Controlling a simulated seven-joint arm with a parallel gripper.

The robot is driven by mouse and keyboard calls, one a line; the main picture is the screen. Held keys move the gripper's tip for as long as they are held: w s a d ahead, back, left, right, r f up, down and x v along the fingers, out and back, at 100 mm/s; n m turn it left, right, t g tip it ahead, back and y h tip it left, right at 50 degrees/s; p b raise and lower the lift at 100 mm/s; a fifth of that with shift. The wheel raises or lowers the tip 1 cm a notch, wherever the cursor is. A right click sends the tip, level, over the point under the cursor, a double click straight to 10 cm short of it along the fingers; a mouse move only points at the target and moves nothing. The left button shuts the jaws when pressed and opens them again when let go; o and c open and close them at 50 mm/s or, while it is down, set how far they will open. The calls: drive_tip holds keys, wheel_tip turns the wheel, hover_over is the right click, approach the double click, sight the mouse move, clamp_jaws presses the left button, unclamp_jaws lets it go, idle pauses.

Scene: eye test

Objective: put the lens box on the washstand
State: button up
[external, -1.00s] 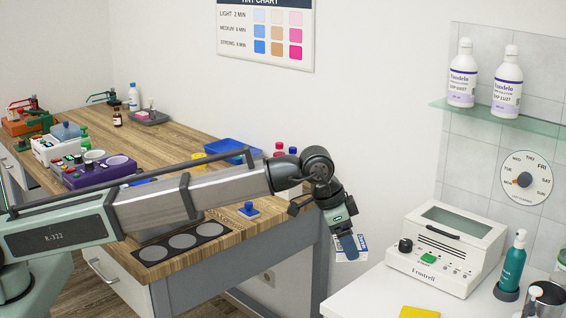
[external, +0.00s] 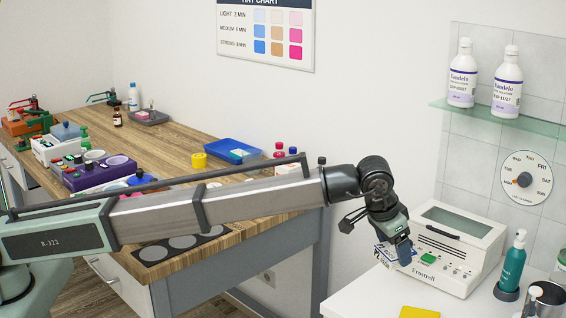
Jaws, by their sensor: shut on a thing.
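My gripper (external: 396,250) is at the right, in front of the white Frostrell device. It is shut on the lens box (external: 383,255), a small white and blue box with print on it. My fingers hide part of the box. The washstand (external: 365,297) is the white surface at the bottom right. The box shows above its back left part, and I cannot tell how high above it is.
The white device (external: 450,280) stands on the washstand, right beside my gripper in the picture. A teal pump bottle (external: 513,265) and a yellow item (external: 419,312) are also there. The washstand's front left is clear. The wooden bench (external: 180,145) is at the left.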

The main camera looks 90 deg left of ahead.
sight(383, 259)
drive_tip(key=shift+f, duration=4.75)
drive_tip(key=shift+f, duration=0.1)
drive_tip(key=o, duration=1.1)
drive_tip(key=v, duration=1.2)
